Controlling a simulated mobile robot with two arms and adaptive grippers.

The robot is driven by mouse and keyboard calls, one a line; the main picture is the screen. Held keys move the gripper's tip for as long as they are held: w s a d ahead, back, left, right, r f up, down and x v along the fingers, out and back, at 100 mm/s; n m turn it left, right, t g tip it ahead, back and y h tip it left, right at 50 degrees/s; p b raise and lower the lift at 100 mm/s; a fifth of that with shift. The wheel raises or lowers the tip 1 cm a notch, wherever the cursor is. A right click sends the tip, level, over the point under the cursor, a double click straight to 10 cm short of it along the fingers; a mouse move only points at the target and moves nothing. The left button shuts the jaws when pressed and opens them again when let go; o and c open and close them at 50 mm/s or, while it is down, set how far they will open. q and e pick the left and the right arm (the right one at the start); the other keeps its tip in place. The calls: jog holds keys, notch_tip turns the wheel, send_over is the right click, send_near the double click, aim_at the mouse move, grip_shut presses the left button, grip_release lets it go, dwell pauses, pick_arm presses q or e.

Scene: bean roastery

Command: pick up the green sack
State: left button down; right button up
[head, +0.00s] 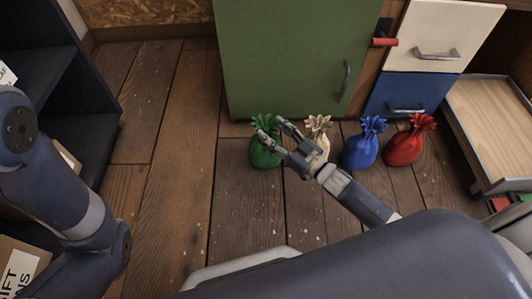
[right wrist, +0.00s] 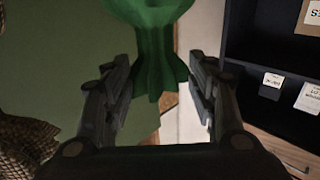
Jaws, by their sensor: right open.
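The green sack (head: 264,152) stands on the wooden floor in front of the green cabinet door, at the left end of a row of sacks. My right gripper (head: 270,128) is open at the green sack, and its fingers cover part of it in the head view. In the right wrist view the sack's gathered neck (right wrist: 156,62) shows between and beyond the two open fingers (right wrist: 160,90). I cannot tell whether the fingers touch it. My left arm shows at the left of the head view, but its gripper is out of view.
A cream sack (head: 318,127), a blue sack (head: 362,146) and a red sack (head: 406,146) stand to the right. The green cabinet (head: 285,55) is close behind. A dark shelf (head: 75,90) stands left and a wooden tray (head: 495,125) right. The floor left of the sack is clear.

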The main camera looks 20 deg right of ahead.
aim_at(270, 127)
jog(key=b+x, duration=0.2)
jog(key=x, duration=0.1)
jog(key=shift+w, duration=0.15)
jog(key=shift+w+a+r, duration=0.1)
jog(key=shift+w, duration=0.2)
grip_shut()
jog(key=shift+r, duration=0.25)
